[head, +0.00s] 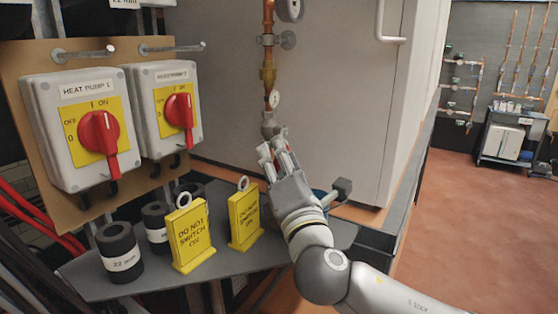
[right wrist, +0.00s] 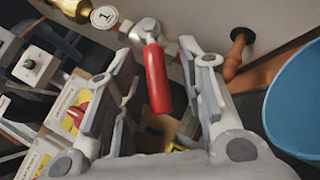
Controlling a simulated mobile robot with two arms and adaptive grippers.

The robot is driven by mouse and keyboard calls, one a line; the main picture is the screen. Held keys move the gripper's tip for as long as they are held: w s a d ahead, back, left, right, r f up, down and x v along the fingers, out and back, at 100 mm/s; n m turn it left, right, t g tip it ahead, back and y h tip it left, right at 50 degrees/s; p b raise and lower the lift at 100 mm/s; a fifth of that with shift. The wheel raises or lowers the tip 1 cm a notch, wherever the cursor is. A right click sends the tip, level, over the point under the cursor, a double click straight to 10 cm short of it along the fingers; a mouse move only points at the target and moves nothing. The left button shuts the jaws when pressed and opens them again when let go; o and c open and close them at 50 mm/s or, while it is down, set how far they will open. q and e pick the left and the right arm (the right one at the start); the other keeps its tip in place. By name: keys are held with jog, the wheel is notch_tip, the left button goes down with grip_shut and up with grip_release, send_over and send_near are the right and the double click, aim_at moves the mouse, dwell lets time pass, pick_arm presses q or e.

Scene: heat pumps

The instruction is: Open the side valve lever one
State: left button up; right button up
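The red valve lever (right wrist: 157,77) shows in the right wrist view, hanging from a grey valve fitting (right wrist: 146,30). A round white disc marked 1 (right wrist: 104,16) sits beside it on the brass pipework. My right gripper (right wrist: 163,75) is open, with one finger on each side of the lever; gaps show, and I see no clear grip on it. In the head view my right gripper (head: 273,150) is just below the valve (head: 269,124) on the vertical copper pipe (head: 268,50), and its fingers mostly hide the lever. My left gripper is not in view.
Two isolator switches with red handles (head: 101,133) (head: 180,111) are on a board at left. Yellow lockout tags (head: 188,236) (head: 244,217) and black rolls (head: 121,252) stand on the grey shelf (head: 85,283). A blue rounded object (right wrist: 295,103) is right of the gripper. Open floor (head: 480,220) lies right.

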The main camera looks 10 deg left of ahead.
jog(key=shift+s, duration=0.2)
jog(key=v, duration=1.1)
jog(key=shift+s+d+f, duration=0.2)
jog(key=shift+s, duration=0.05)
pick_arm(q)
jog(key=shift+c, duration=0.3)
